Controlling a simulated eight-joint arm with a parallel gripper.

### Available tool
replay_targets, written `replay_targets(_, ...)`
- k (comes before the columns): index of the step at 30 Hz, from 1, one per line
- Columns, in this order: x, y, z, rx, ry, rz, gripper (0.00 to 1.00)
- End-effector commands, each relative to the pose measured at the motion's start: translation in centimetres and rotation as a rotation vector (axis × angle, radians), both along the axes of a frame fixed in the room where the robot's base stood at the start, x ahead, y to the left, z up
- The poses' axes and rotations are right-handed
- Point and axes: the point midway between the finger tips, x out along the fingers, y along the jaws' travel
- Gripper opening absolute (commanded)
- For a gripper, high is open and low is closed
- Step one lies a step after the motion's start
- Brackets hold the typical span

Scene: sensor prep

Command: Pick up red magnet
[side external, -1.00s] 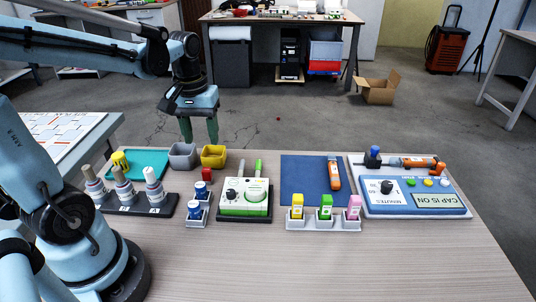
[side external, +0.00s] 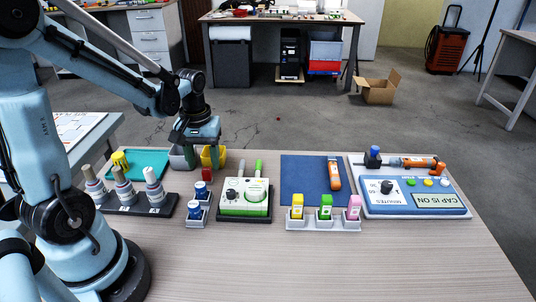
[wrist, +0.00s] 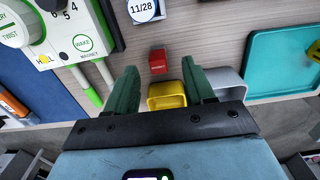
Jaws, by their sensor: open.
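The red magnet (side external: 207,174) is a small red block on the table, just in front of the yellow bin. In the wrist view the red magnet (wrist: 158,61) shows a label on its face and lies beyond my fingertips, roughly between them. My gripper (side external: 201,166) is above the bins at the back edge of the table, pointing down. Its green fingers are apart with nothing between them in the wrist view (wrist: 160,70). The fingers partly cover the bins in the side view.
A yellow bin (wrist: 167,96) and a grey bin (wrist: 230,78) stand close to the magnet. A teal tray (side external: 150,160) is to the left, a bottle rack (side external: 160,210) in front of it. The green-and-white device (side external: 244,208) is to the right, blue bottles (side external: 195,209) in front.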

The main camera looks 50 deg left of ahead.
Motion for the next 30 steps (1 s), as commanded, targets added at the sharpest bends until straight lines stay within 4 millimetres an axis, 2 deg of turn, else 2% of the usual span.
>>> replay_targets(6, 0.1, -0.3, -2.6, 0.0, 0.0, -0.001, 0.53)
replay_targets(12, 0.1, -0.3, -4.3, 0.001, -0.001, 0.0, 0.53)
replay_targets(22, 0.1, -0.3, -4.6, 0.001, -0.001, 0.0, 0.53)
replay_targets(30, 0.1, -0.3, -4.6, 0.001, -0.001, 0.0, 0.12)
